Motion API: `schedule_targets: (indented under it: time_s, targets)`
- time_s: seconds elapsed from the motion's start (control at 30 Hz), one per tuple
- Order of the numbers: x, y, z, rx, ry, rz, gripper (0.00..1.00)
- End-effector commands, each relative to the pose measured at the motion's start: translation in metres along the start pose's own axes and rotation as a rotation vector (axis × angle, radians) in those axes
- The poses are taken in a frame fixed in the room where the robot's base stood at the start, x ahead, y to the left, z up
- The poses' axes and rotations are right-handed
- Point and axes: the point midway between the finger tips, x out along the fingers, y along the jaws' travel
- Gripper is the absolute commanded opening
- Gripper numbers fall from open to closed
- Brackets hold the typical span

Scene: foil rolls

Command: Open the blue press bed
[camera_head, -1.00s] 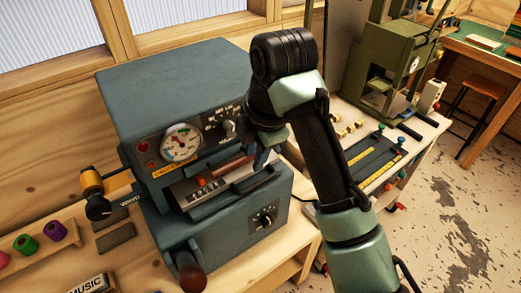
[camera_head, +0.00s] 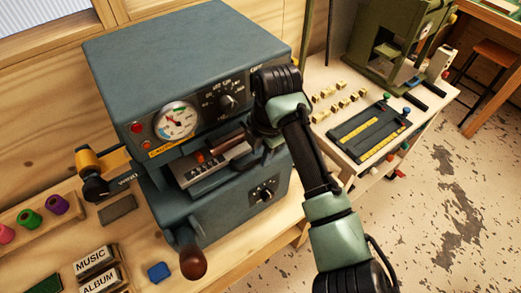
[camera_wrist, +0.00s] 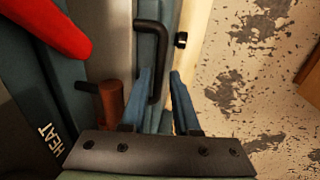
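The blue press (camera_head: 190,55) stands on the wooden bench, with a round gauge and knobs on its front. Its metal bed (camera_head: 205,172) shows in the front slot, with a row of type and a brown wooden grip (camera_head: 226,144) on it. In the wrist view, the bed's black handle (camera_wrist: 163,45) runs down toward my gripper (camera_wrist: 160,75). My two blue fingers are open, one on each side of the handle's lower part; contact cannot be told. In the head view, my arm hides the handle and fingertips.
A dark lever knob (camera_head: 193,262) juts out at the press's lower front. Coloured spools (camera_head: 56,204) and label blocks (camera_head: 95,262) lie at the left. A green machine (camera_head: 400,40) and black tray (camera_head: 372,132) are at the right.

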Motion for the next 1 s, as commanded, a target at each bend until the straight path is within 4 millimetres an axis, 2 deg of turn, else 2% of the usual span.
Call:
schedule_targets:
  time_s: [0.13, 0.4, 0.57, 1.0]
  targets:
    - [0.0083, 0.0000, -0.0002, -0.001, -0.001, -0.001, 0.30]
    - [0.0097, 0.0001, -0.0002, -0.001, -0.001, 0.000, 0.30]
    - [0.0095, 0.0001, -0.0002, -0.001, -0.001, 0.000, 0.01]
    - [0.0094, 0.0001, 0.0000, 0.000, -0.001, 0.001, 0.00]
